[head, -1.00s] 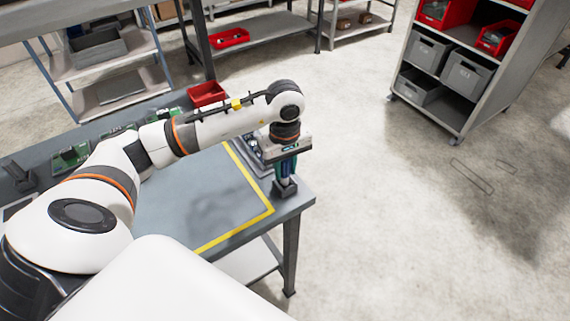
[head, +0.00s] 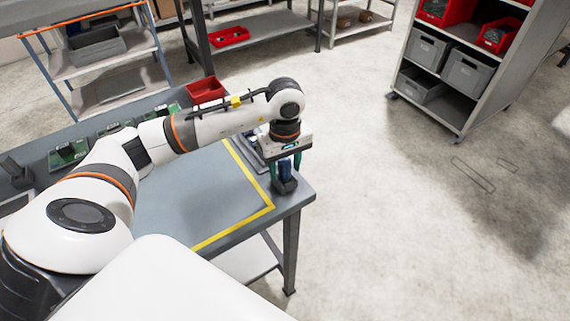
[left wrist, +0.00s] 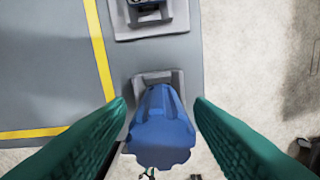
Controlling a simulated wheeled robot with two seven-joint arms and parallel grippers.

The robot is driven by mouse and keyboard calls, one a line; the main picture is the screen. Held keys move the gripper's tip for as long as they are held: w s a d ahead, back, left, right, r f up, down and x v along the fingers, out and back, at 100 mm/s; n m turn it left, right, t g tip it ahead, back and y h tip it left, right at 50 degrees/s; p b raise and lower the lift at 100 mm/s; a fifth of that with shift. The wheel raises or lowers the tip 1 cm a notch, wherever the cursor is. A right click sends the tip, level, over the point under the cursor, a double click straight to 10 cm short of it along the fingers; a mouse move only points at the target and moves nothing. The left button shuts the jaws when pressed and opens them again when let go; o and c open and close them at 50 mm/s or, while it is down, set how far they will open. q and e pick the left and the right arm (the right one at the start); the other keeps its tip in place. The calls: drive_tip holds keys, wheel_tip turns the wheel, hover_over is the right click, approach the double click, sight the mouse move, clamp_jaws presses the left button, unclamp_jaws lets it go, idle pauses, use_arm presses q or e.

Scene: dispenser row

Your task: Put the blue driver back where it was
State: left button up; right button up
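The blue driver (head: 286,171) stands in a grey holder (head: 284,186) at the near right corner of the workbench. In the left wrist view its ribbed blue handle (left wrist: 161,138) points toward the camera, with the grey holder (left wrist: 157,78) around its far end. My left gripper (head: 284,168) is above the corner with its green fingers pointing down. In the left wrist view the fingers stand open on either side of the handle, with a gap on both sides. The driver's lower part is hidden in the holder. My right gripper is in neither view.
A second grey holder (left wrist: 153,25) sits along the bench edge. Yellow tape (head: 232,228) borders a clear bench area. Green circuit boards (head: 68,152) and a red bin (head: 206,90) line the far side. A shelf (head: 455,75) with bins stands right; the floor between is free.

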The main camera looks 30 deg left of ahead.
use_arm(q)
drive_tip(key=shift+r+p, duration=0.35)
drive_tip(key=shift+p, duration=0.15)
drive_tip(key=shift+r+p, duration=0.4)
drive_tip(key=shift+p, duration=0.1)
wheel_tip(320, 180, up, 12)
drive_tip(key=b, duration=0.2)
drive_tip(key=shift+f+b, duration=0.15)
drive_tip(key=shift+b, duration=0.15)
drive_tip(key=shift+f, duration=0.1)
